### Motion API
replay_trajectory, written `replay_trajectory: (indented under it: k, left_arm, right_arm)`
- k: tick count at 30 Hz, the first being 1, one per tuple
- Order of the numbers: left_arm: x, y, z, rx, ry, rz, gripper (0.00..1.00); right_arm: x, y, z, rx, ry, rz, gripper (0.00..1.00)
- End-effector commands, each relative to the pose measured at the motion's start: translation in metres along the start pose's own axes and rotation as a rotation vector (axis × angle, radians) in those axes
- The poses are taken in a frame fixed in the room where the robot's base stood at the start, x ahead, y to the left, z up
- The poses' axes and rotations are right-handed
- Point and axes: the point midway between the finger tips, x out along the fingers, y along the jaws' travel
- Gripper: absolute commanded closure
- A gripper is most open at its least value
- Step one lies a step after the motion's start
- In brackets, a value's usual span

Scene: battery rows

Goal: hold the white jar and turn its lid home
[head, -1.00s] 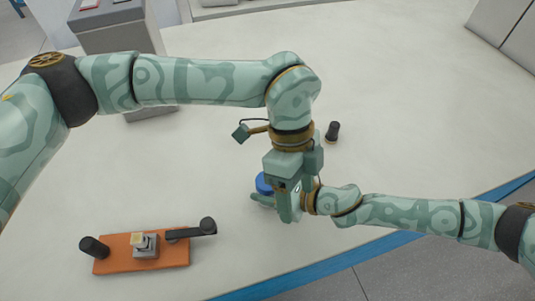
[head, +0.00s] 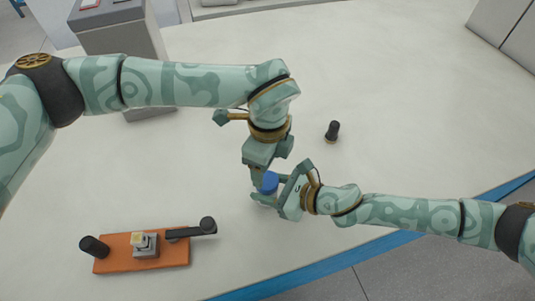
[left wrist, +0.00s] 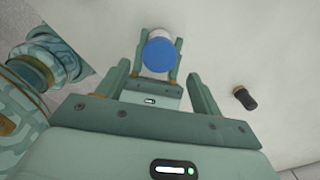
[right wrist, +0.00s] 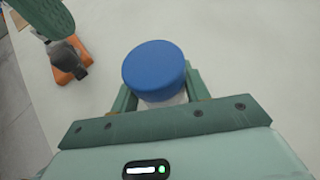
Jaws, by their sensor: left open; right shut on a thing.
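The white jar (right wrist: 168,102) shows as a pale strip under its round blue lid (right wrist: 154,68); most of its body is hidden. The blue lid is on top of the jar and also shows in the head view (head: 270,182). My right gripper (head: 276,190) is shut on the jar, one finger on each side below the lid. My left gripper (head: 257,172) is open and empty, close to the lid. In the left wrist view, the lid (left wrist: 156,55) lies ahead between the spread fingers, apart from them. I cannot tell how tightly the lid sits.
An orange base (head: 115,258) with a metal block and a dark lever stands at the front left. A small black-topped cylinder (head: 332,131) stands behind the jar to the right. A grey box-like stand (head: 122,45) is at the back left. The table's middle is largely clear.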

Motion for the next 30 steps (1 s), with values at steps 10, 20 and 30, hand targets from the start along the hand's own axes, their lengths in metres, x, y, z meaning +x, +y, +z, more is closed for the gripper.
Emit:
replay_trajectory:
  k: [10, 20, 30]
  left_arm:
    - [0.050, 0.000, 0.000, -0.001, 0.001, 0.000, 0.34]
    - [0.059, 0.000, 0.000, 0.000, 0.000, 0.000, 0.34]
    - [0.058, 0.000, 0.000, 0.000, 0.000, -0.001, 0.79]
  right_arm:
    - [0.000, 0.000, 0.000, 0.000, -0.001, 0.000, 1.00]
    - [0.000, 0.000, 0.000, 0.000, -0.001, 0.000, 1.00]
    - [0.000, 0.000, 0.000, 0.000, -0.001, 0.000, 1.00]
